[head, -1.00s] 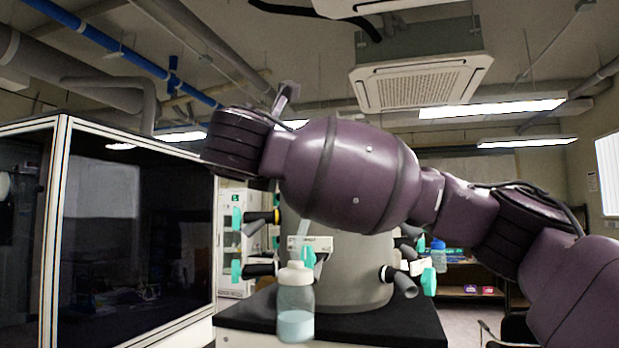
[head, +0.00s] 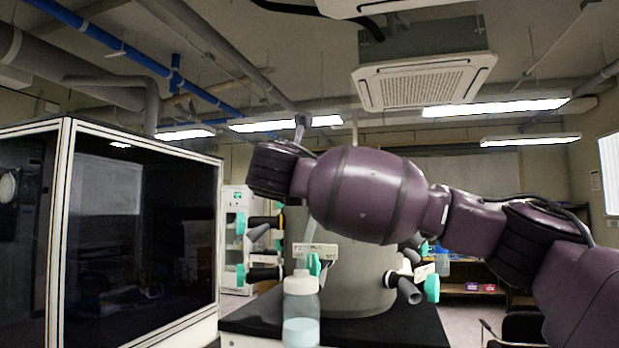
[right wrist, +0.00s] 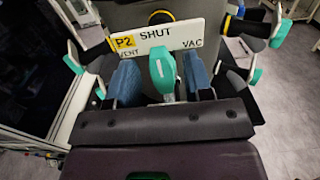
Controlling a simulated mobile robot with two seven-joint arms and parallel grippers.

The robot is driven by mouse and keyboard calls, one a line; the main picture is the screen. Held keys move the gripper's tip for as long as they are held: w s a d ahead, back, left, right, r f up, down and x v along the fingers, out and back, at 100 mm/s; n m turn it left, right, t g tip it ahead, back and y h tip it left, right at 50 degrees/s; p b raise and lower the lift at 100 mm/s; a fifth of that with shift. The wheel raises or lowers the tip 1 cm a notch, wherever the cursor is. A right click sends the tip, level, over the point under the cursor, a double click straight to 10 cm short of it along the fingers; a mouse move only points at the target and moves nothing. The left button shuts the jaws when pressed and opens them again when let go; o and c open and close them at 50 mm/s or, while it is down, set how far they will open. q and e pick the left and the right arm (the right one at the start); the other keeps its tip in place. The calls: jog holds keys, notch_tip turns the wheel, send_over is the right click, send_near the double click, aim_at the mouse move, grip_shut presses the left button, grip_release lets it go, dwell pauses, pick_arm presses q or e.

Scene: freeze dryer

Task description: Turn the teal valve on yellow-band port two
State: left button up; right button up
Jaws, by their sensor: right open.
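In the right wrist view a teal valve handle (right wrist: 162,68) stands under a white sign (right wrist: 155,38) reading P2, SHUT, VENT and VAC, with P2 on yellow. My right gripper (right wrist: 160,80) is open, with one blue finger on each side of the teal handle. Gaps show between the fingers and the handle, so they look apart from it. In the head view the teal handle (head: 314,264) shows below its sign (head: 316,251), on the front of the grey drum (head: 352,280). My right arm crosses above it, and its fingers are not seen there. My left gripper is not in view.
A clear bottle with a white cap (head: 301,308) stands in front of the drum. Other black ports with teal handles (head: 432,288) surround the drum. A yellow-banded port (right wrist: 228,25) is at upper right in the wrist view. A dark glass cabinet (head: 140,230) fills the left.

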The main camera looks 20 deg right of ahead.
jog(key=shift+w+d, duration=0.3)
jog(key=shift+w, duration=0.2)
grip_shut()
